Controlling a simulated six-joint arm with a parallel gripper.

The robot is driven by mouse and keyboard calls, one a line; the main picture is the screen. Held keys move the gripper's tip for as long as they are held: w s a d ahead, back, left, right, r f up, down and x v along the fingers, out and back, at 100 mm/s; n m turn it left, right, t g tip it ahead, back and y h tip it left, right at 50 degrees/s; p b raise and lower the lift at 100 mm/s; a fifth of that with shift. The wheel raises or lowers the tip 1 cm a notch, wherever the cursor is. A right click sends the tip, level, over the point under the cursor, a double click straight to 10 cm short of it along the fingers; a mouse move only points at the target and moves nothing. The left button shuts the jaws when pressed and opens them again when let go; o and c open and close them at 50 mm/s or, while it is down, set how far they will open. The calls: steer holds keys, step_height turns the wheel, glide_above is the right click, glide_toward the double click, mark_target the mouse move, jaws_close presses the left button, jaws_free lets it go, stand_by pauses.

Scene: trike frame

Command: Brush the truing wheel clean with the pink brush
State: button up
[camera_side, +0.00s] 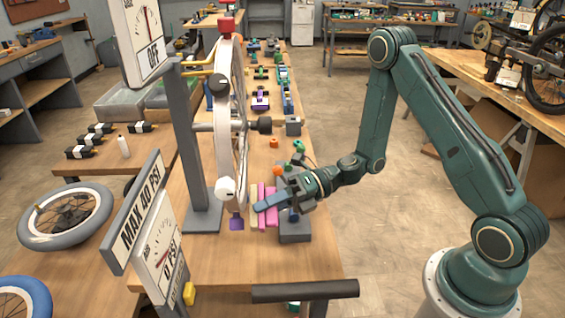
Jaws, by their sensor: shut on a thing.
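The truing wheel (241,120) stands upright, seen nearly edge-on, beside a grey post (183,140). My gripper (274,202) is at the wheel's lower right, low over the bench. It is shut on the pink brush (270,217), with a blue finger lying across the front of it. The brush's pale bristle side (254,212) faces left towards the wheel's lower rim. The bristles are close to the rim; I cannot tell whether they touch it. The far finger is hidden.
A grey block (295,232) sits just under my gripper. Gauge signs (162,240) stand at the front left, and a dark bar (305,291) lies along the front edge. Several coloured tools (262,98) line the bench behind.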

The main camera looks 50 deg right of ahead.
mark_target(257, 200)
steer(key=shift+w+a, duration=0.65)
stand_by(0.7)
steer(key=shift+r, duration=0.1)
steer(key=shift+s+a+r, duration=0.15)
steer(key=shift+s+r, duration=0.05)
steer(key=shift+r, duration=0.4)
steer(key=shift+s+a+r, duration=0.2)
steer(key=shift+r, duration=0.35)
steer(key=shift+s+a+r, duration=0.15)
steer(key=shift+s+r, duration=0.05)
steer(key=shift+r, duration=0.4)
steer(key=shift+w+a, duration=0.1)
steer(key=shift+f, duration=0.1)
steer(key=shift+w+d+f, duration=0.15)
steer(key=shift+d+f, duration=0.05)
steer(key=shift+f, duration=0.4)
steer(key=shift+w+d+f, duration=0.2)
steer(key=shift+f, duration=0.4)
steer(key=shift+w+d+f, duration=0.15)
steer(key=shift+d+f, duration=0.05)
steer(key=shift+f, duration=0.4)
steer(key=shift+s+d, duration=0.1)
steer(key=shift+d, duration=0.05)
steer(key=shift+s+d, duration=2)
steer(key=shift+s, duration=0.05)
steer(key=shift+s, duration=0.1)
